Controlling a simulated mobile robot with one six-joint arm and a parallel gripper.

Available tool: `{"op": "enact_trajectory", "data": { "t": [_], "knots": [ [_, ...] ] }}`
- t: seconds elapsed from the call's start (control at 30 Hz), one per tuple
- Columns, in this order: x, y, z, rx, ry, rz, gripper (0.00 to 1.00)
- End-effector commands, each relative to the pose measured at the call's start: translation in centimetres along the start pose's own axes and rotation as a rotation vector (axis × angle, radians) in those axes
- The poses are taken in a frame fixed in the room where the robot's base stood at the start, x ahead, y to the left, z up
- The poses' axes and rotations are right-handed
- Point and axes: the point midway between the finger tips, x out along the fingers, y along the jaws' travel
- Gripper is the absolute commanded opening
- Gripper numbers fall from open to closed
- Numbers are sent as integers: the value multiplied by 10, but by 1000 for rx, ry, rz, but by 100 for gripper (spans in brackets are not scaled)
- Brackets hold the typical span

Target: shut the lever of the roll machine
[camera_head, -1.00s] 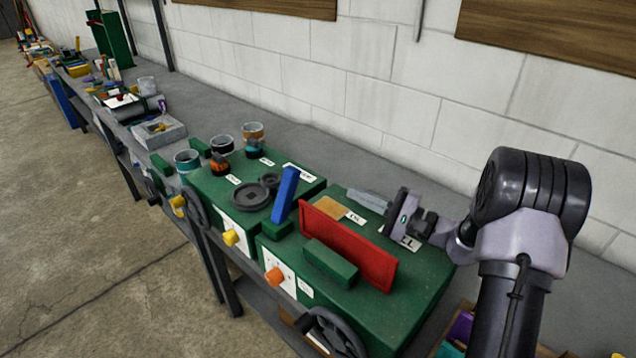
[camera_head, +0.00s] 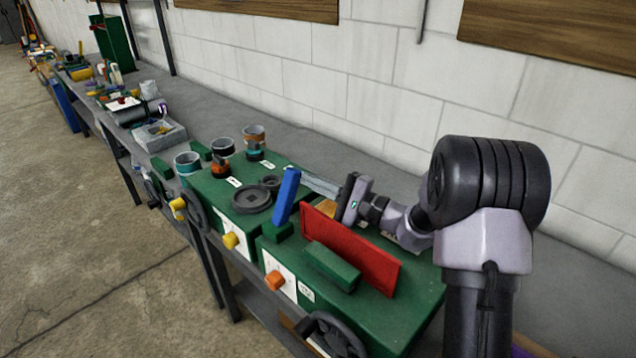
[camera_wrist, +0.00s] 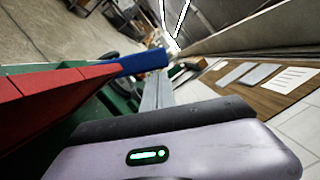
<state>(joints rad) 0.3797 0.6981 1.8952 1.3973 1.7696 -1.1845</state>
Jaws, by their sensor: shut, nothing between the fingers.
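The blue lever (camera_head: 286,196) stands tilted, its top leaning right, on the front part of the green roll machine (camera_head: 394,300). In the wrist view the lever (camera_wrist: 142,62) lies beyond the red plate. My gripper (camera_head: 306,179) is shut and empty, reaching in from the right behind the red plate, with its tips just right of the lever's top. In the wrist view the shut fingers (camera_wrist: 157,88) point past the lever's end. I cannot tell whether they touch it.
The red plate (camera_head: 350,248) stands upright on the machine, with a green block (camera_head: 332,266) before it. Dark round discs (camera_head: 252,198) and several cups lie left of the lever. A handwheel (camera_head: 330,335) is at the front. The block wall is close behind the bench.

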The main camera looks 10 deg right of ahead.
Motion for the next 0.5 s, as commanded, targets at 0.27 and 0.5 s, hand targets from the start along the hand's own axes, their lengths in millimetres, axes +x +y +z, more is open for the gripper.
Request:
{"op": "enact_trajectory", "data": {
  "t": [0.27,0.5],
  "knots": [
    [2,1,9,-74,-3,17,0],
    [10,3,40,-511,-4,126,0]
  ]
}}
